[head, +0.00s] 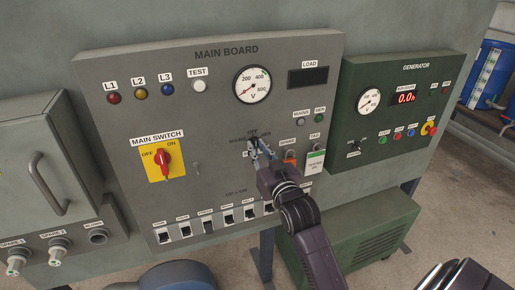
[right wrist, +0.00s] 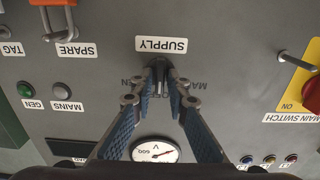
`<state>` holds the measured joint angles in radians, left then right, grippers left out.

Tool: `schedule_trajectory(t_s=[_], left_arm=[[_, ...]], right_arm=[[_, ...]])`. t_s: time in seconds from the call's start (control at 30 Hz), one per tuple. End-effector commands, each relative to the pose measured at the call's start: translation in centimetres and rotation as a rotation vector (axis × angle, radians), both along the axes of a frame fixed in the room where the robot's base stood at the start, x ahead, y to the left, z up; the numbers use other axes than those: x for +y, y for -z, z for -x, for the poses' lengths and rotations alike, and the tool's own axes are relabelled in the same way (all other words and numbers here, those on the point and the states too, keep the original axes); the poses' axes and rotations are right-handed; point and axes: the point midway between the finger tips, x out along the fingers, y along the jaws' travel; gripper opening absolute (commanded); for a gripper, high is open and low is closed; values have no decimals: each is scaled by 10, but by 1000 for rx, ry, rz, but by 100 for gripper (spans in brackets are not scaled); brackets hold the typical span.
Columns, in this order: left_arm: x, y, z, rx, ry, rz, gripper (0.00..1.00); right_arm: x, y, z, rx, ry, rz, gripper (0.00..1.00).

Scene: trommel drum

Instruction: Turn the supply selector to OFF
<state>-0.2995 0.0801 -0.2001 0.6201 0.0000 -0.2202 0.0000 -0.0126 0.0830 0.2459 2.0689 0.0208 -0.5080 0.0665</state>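The supply selector (right wrist: 161,70) is a small dark knob on the grey main board (head: 215,110), under its white SUPPLY label in the upside-down right wrist view. My right gripper (right wrist: 163,80) is at the knob, with one blue-padded fingertip on each side of it. The fingers are drawn in close and seem to touch the knob. In the head view, my right gripper (head: 258,152) covers most of the selector. The fingers partly hide the position lettering, and I cannot tell which position the knob points to.
A spare padlock (right wrist: 54,18) hangs close beside the selector. The red main switch (head: 162,158) on its yellow plate is farther left. A row of breakers (head: 207,222) lies below. The green generator panel (head: 395,110) stands to the right.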

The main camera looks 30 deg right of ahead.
Motion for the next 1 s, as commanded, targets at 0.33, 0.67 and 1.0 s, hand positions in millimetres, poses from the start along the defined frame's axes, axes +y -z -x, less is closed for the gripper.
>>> schedule_trajectory(t_s=[0.33, 0.67, 1.0], left_arm=[[1, 0, 1, 1, -1, -1, 0], [0, 0, 1, 1, 0, 0, 0], [0, 0, 0, 0, 0, 0, 0]], right_arm=[[0, -1, 0, -2, 0, 1, 26], [10, 1, 40, 1, 0, 1, 26], [24, 1, 99, 2, 0, 0, 26]])
